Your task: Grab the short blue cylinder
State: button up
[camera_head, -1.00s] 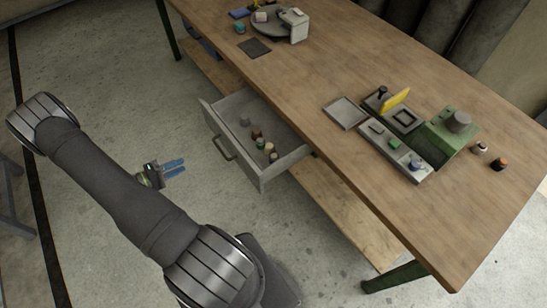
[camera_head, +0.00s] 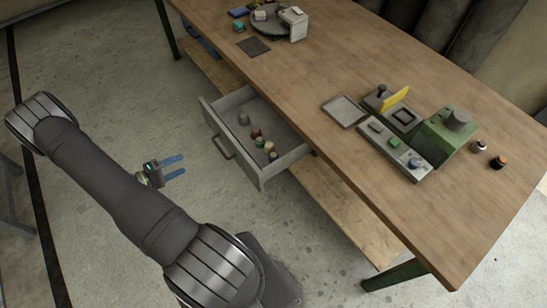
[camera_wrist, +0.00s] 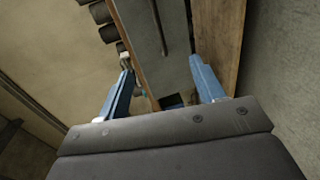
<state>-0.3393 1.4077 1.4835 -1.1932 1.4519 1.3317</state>
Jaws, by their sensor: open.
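A short teal-blue cylinder (camera_head: 239,27) stands on the wooden table near its far left edge, in the head view. It is beside a grey round turntable (camera_head: 262,30). My gripper (camera_head: 184,165) has blue fingers and hangs over the floor, left of the open drawer and well apart from the cylinder. Its fingers are spread with nothing between them. I cannot surely make out the cylinder there.
An open drawer (camera_head: 213,128) with several small cylinders sticks out from the table (camera_head: 310,75). A dark flat square (camera_head: 254,47) lies near the cylinder. A blue block (camera_head: 239,12) is behind it. A green machine (camera_head: 440,138) and grey trays (camera_head: 345,111) stand on the right.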

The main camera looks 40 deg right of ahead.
jog(key=s+d+r+m+g+y, duration=0.1)
jog(key=s+d+r+y, duration=0.2)
jog(key=d+y, duration=0.2)
jog(key=s+d+r+m+g+y, duration=0.1)
jog(key=s+d+r+y, duration=0.2)
jog(key=d, duration=0.8)
jog(key=s+d+r+m+g+y, duration=0.1)
jog(key=s+d+r+g+y, duration=0.1)
jog(key=s+d+y, duration=0.2)
jog(key=shift+s+d+r+m+y, duration=0.15)
jog(key=shift+d+r+m+y, duration=0.05)
jog(key=shift+d+y, duration=0.7)
jog(key=shift+s+d+r+m+y, duration=0.2)
jog(key=shift+d+y, duration=0.5)
jog(key=shift+d, duration=0.3)
jog(key=s+d+r+m+t, duration=0.2)
jog(key=s+d+r+t, duration=0.15)
jog(key=d, duration=0.45)
send_over(274, 154)
jog(key=shift+t+y, duration=0.25)
jog(key=shift+y, duration=0.05)
jog(key=f, duration=1.1)
jog(key=shift+a+f, duration=0.1)
jog(key=shift+a, duration=0.15)
jog(key=shift+d+f, duration=0.2)
jog(key=shift+f, duration=2.45)
jog(key=shift+c, duration=0.2)
